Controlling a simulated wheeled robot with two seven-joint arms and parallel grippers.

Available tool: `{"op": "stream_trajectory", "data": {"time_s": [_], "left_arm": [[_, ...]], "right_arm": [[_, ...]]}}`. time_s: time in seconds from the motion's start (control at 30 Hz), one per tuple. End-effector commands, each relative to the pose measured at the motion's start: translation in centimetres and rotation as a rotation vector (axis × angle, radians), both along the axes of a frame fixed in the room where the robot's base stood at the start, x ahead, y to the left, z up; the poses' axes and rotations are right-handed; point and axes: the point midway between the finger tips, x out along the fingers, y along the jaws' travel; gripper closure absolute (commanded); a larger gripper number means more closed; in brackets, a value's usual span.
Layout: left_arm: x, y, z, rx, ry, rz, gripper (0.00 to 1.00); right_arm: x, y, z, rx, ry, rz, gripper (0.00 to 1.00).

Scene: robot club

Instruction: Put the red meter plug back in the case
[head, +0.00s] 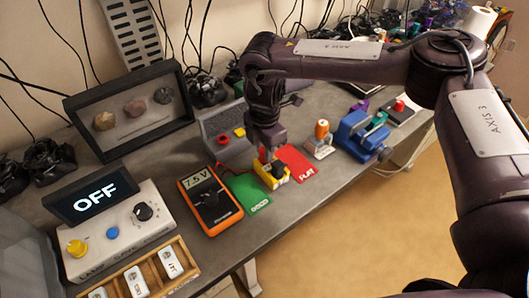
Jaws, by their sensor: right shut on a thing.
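My right gripper (268,156) points down over the bench and is shut on a small red piece, which looks like the red meter plug (264,156); the fingers hide most of it. Directly below the fingertips is a small yellow block (268,175) with black parts on top; I cannot tell whether the plug touches it. The orange meter (229,215) lies just left of the block, with a dark dial and a display reading 7.5 V. I cannot tell for sure which thing is the plug's case. My left gripper is not in view.
A green card (246,191) and a red card (297,162) flank the yellow block. A blue vise (358,138) stands to the right. A lamp supply box (119,236) with an OFF display, a wooden rack (191,262) and a framed stone case (88,105) are left.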

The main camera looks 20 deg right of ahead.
Motion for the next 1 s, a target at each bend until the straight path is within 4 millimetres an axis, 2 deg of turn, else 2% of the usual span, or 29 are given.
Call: {"op": "stream_trajectory", "data": {"time_s": [1.0], "left_arm": [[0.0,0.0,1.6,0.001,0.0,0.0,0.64]], "right_arm": [[0.0,0.0,2.0,0.0,0.0,0.0,0.98]]}}
